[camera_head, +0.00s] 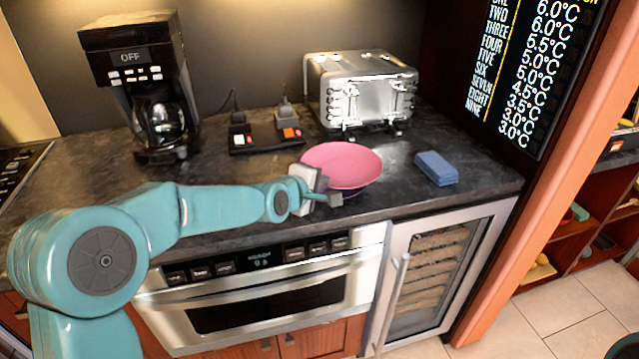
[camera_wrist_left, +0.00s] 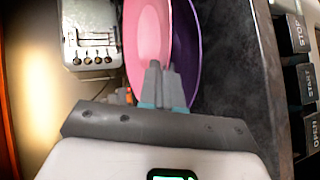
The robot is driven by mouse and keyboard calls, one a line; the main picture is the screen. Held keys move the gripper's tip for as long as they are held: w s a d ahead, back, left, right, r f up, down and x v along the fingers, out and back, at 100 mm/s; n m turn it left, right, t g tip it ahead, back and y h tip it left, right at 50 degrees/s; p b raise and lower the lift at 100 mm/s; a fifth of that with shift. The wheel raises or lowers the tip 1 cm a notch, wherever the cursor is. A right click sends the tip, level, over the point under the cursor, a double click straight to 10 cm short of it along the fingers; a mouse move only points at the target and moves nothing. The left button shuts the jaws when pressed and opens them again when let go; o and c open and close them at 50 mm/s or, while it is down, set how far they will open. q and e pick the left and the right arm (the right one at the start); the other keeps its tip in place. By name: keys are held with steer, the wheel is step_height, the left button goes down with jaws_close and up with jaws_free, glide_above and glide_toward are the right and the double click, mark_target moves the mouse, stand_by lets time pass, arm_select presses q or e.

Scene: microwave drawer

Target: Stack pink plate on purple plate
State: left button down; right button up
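The pink plate (camera_head: 342,163) is over the counter in front of the toaster. The purple plate is mostly hidden below it in the head view, with a dark purple sliver (camera_head: 352,192) showing. In the left wrist view the pink plate (camera_wrist_left: 147,35) overlaps the purple plate (camera_wrist_left: 187,45), whose rim shows along its right side. My left gripper (camera_head: 330,192) is at the front-left rim of the pink plate. In the wrist view its fingers (camera_wrist_left: 165,80) are close together and appear closed on that rim. Whether the plates touch cannot be told. My right gripper is not in view.
A silver toaster (camera_head: 362,90) stands behind the plates and a coffee maker (camera_head: 145,85) at the back left. A blue block (camera_head: 436,168) lies to the right. A dark power strip (camera_head: 265,137) lies behind left. The microwave drawer (camera_head: 270,290) is below the counter's front edge.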

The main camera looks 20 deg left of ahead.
arm_select(q)
steer(key=shift+f, duration=0.1)
steer(key=shift+f, duration=0.1)
steer(key=c, duration=1.3)
jaws_free()
steer(key=shift+c, duration=0.2)
